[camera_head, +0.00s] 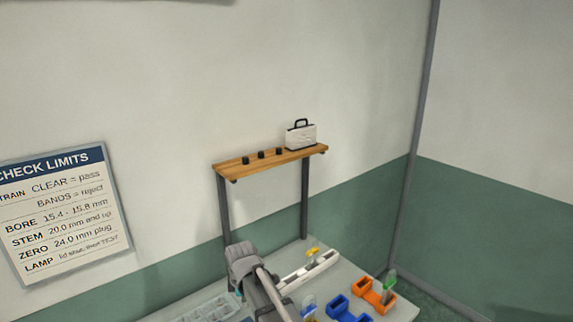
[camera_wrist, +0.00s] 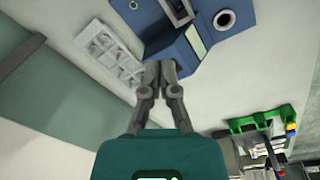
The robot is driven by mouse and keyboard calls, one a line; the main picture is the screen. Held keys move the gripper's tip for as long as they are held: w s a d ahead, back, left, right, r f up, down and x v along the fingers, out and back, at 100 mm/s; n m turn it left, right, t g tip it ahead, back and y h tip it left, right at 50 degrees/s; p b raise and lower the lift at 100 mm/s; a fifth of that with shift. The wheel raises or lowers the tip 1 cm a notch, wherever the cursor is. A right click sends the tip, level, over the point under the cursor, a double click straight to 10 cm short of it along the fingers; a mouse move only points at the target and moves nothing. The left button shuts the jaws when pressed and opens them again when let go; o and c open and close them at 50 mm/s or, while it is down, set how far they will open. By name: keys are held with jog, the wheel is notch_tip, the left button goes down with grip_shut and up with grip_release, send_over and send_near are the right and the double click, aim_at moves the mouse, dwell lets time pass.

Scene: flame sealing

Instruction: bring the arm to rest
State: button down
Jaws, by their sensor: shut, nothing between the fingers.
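My gripper (camera_wrist: 162,68) shows in the wrist view with its two grey fingers together at the tips and nothing between them. The fingertips appear in front of a blue fixture (camera_wrist: 186,58); I cannot tell the gap between them. In the head view my arm rises from the bottom edge over the bench (camera_head: 405,308), and my gripper cannot be made out there.
A white compartment tray (camera_wrist: 108,52) and a green rack (camera_wrist: 262,122) show in the wrist view. On the bench are a blue holder (camera_head: 340,309), an orange holder (camera_head: 366,296) and a white strip (camera_head: 312,271). A wooden shelf (camera_head: 245,170) carries a white case (camera_head: 301,137).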

jog(key=s+d+f+m+b, duration=0.2)
jog(key=d+m, duration=0.4)
jog(key=d, duration=0.4)
jog(key=s+d+f+m+b, duration=0.3)
jog(key=d+m, duration=0.4)
jog(key=d, duration=0.3)
jog(key=s+d+f+m+b, duration=0.3)
jog(key=d+m, duration=0.3)
jog(key=d, duration=0.4)
jog(key=shift+s+f+m+g, duration=0.3)
jog(key=shift+s+f, duration=0.05)
jog(key=shift+s, duration=0.55)
